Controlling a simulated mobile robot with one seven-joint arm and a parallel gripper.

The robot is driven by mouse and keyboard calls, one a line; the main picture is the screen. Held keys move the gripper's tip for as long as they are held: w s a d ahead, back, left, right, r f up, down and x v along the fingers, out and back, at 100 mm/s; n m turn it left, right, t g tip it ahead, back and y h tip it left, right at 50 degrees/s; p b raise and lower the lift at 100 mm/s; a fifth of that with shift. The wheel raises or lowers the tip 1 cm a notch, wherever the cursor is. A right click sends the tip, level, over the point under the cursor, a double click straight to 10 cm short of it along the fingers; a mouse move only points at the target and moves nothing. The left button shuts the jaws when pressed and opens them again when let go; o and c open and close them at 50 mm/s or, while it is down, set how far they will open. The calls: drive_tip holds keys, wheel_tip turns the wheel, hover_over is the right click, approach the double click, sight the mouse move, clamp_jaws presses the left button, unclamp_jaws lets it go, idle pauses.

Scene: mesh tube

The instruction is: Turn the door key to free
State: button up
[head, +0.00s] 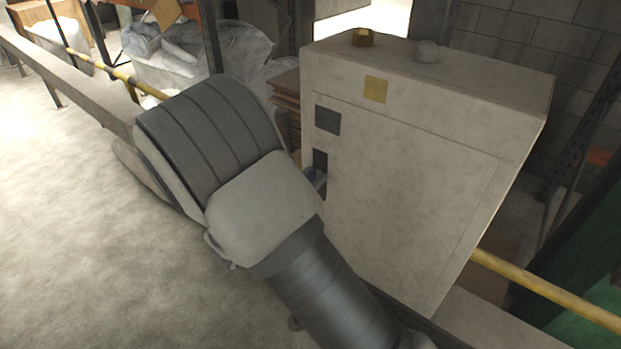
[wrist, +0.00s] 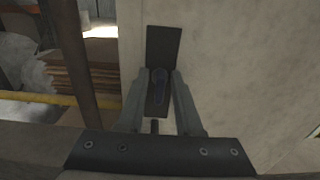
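The door key (wrist: 158,78) is a small dark bluish piece standing on a dark upright plate (wrist: 164,46) on the cabinet door. In the wrist view my gripper (wrist: 161,76) has its two grey fingers on either side of the key. The fingers are apart, with visible gaps between them and the key. In the head view the key's blue part (head: 318,178) just shows at the cabinet's left edge, next to my arm. My arm hides the gripper there. The cabinet (head: 410,190) is pale, with its door closed.
A yellow rail (head: 545,292) runs behind and beside the cabinet. Stacked brown sheets (wrist: 92,68) stand to the left. Open floor (head: 90,230) lies left of my arm.

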clamp_jaws()
drive_tip(key=shift+m+b, duration=0.3)
drive_tip(key=shift+b, duration=0.1)
drive_tip(key=m+b, duration=0.3)
drive_tip(key=shift+f+m+b, duration=0.25)
drive_tip(key=shift+m+b, duration=0.1)
drive_tip(key=shift+m, duration=0.05)
drive_tip(key=m+b, duration=0.3)
drive_tip(key=b, duration=0.1)
drive_tip(key=shift+d+m, duration=0.1)
drive_tip(key=shift+m, duration=0.2)
drive_tip(key=m+b, duration=0.3)
drive_tip(key=b, duration=0.1)
drive_tip(key=m+b, duration=0.3)
drive_tip(key=b, duration=0.2)
drive_tip(key=shift+s+f, duration=0.1)
drive_tip(key=shift+f, duration=0.1)
drive_tip(key=m+b, duration=0.2)
drive_tip(key=b, duration=0.1)
drive_tip(key=shift+b, duration=0.3)
drive_tip(key=shift+r+m+b, duration=0.2)
drive_tip(key=shift+m+b, duration=0.8)
drive_tip(key=shift+b, duration=0.1)
drive_tip(key=shift+r, duration=0.1)
